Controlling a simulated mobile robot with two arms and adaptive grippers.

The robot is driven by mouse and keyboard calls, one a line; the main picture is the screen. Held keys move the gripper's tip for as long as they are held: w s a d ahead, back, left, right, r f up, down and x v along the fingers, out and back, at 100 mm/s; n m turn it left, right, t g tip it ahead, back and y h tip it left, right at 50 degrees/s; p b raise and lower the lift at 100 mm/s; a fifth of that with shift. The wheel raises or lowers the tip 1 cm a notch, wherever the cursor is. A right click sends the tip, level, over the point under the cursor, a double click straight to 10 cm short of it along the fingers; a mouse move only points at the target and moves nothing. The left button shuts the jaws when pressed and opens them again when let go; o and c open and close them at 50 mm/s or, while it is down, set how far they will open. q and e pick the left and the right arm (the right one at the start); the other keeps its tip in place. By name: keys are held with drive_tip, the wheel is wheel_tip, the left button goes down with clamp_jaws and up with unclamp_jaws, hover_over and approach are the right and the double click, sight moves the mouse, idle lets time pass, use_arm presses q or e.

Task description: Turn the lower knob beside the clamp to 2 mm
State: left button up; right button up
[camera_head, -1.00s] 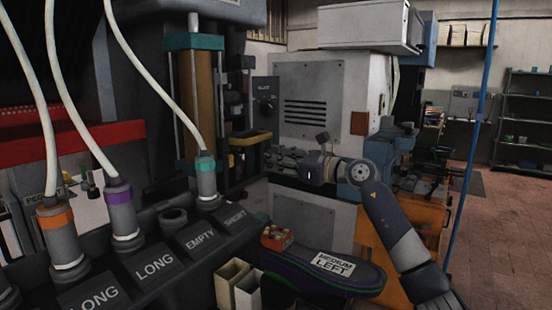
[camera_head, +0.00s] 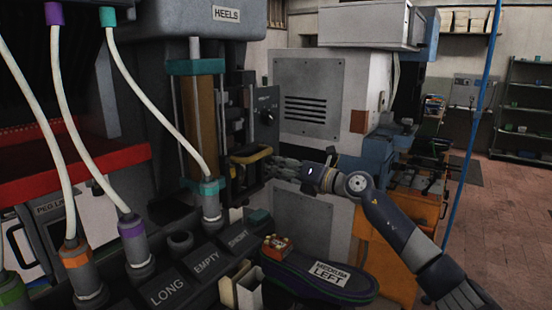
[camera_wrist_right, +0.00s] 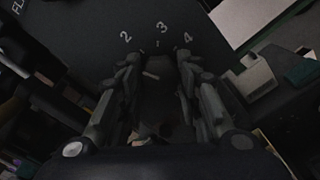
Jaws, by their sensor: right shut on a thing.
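My right gripper (camera_head: 272,168) reaches in from the right, beside the clamp with its yellow-edged pad (camera_head: 250,155). In the right wrist view my right gripper (camera_wrist_right: 158,66) has its fingers on both sides of the dark lower knob (camera_wrist_right: 160,95), shut on it. The numbers 2, 3 and 4 stand on the dark panel (camera_wrist_right: 85,30) above the knob, with 3 near the middle between the fingers. A small pale mark shows on the knob, but its exact setting is too dark to read. In the head view the gripper hides the lower knob. My left gripper is not in view.
An upper knob (camera_head: 267,117) sits on the panel above my right gripper. Below are a shoe sole marked MEDIUM LEFT (camera_head: 325,280), a small orange box (camera_head: 277,248) and a rack (camera_head: 205,260) with hoses. Open floor lies at the right.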

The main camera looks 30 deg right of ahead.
drive_tip(key=shift+r+m+p, duration=0.1)
drive_tip(key=shift+m+p, duration=2)
drive_tip(key=shift+m, duration=0.2)
drive_tip(key=o, duration=1)
drive_tip(key=shift+o, duration=0.2)
drive_tip(key=shift+d, duration=0.1)
